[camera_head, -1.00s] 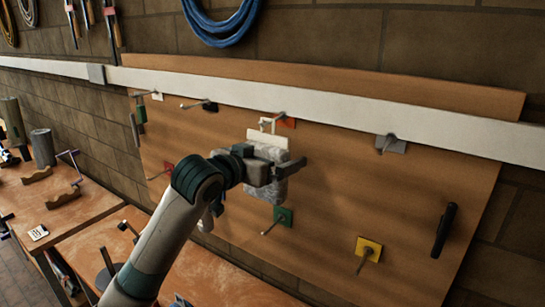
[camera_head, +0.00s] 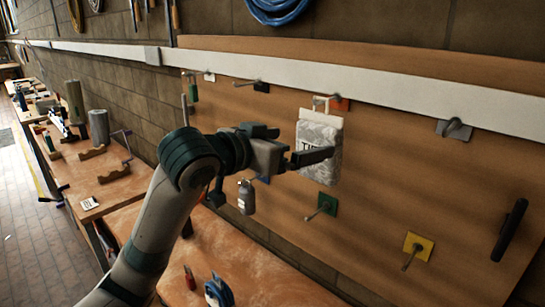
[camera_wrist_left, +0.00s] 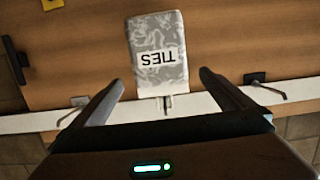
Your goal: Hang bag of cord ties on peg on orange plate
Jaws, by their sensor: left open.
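The bag of cord ties (camera_head: 322,135) is a grey-white patterned pouch with a pale top strip and the word TIES. It hangs upright on the board, its top at the peg (camera_head: 322,100) on the orange plate (camera_head: 340,104). The arm partly covers its label in the head view. In the left wrist view the bag (camera_wrist_left: 158,50) appears upside down, just beyond and between the fingers. My left gripper (camera_head: 303,143) is open in front of the bag; its fingers (camera_wrist_left: 163,82) look clear of it. My right gripper is out of view.
Other pegs surround it: a green plate (camera_head: 328,204) below, a yellow plate (camera_head: 418,246) lower right, a grey plate (camera_head: 453,130) right, a black plate (camera_head: 262,87) left. A grey bottle (camera_head: 246,199) hangs beneath my arm. A white rail (camera_head: 400,97) runs above. A bench (camera_head: 245,270) stands below.

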